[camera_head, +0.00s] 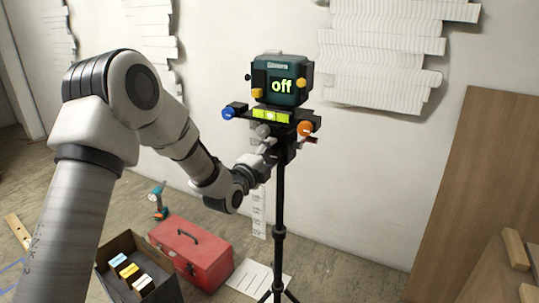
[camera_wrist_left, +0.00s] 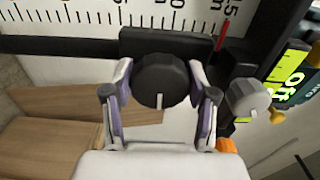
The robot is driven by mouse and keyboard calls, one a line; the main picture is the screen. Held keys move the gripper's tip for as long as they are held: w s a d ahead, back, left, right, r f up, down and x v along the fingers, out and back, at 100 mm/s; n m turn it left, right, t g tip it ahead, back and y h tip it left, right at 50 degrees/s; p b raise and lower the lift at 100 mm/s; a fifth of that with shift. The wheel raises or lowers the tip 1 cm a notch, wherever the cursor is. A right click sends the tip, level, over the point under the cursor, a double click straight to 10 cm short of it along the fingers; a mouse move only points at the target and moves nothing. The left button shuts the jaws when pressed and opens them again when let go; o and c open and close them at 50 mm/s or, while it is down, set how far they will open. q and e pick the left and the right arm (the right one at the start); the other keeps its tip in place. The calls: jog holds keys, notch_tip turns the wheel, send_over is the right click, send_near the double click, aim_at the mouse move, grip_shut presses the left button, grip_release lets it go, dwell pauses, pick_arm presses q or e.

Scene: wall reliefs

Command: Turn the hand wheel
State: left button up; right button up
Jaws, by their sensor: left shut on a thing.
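A black round hand wheel (camera_wrist_left: 160,72) with a white mark on its lower rim sits in the middle of the left wrist view. My left gripper (camera_wrist_left: 160,88) has a finger on each side of the wheel and is shut on it. In the head view my left gripper (camera_head: 264,152) is at the tripod head, below the yellow level; the wheel is hidden or too small to tell there. The green device (camera_head: 280,80) on top reads "off". My right gripper is in neither view.
The tripod (camera_head: 280,210) carries a blue knob (camera_head: 228,113) and an orange knob (camera_head: 305,128) close to my gripper. A red toolbox (camera_head: 205,250) and an open box (camera_head: 110,258) stand on the floor. A brown board (camera_head: 480,170) leans at the right.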

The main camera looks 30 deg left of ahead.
pick_arm(q)
jog(key=o, duration=1.1)
jog(key=shift+o, duration=0.2)
jog(key=s, duration=1.2)
jog(key=shift+a, duration=0.2)
jog(key=shift+f, duration=0.1)
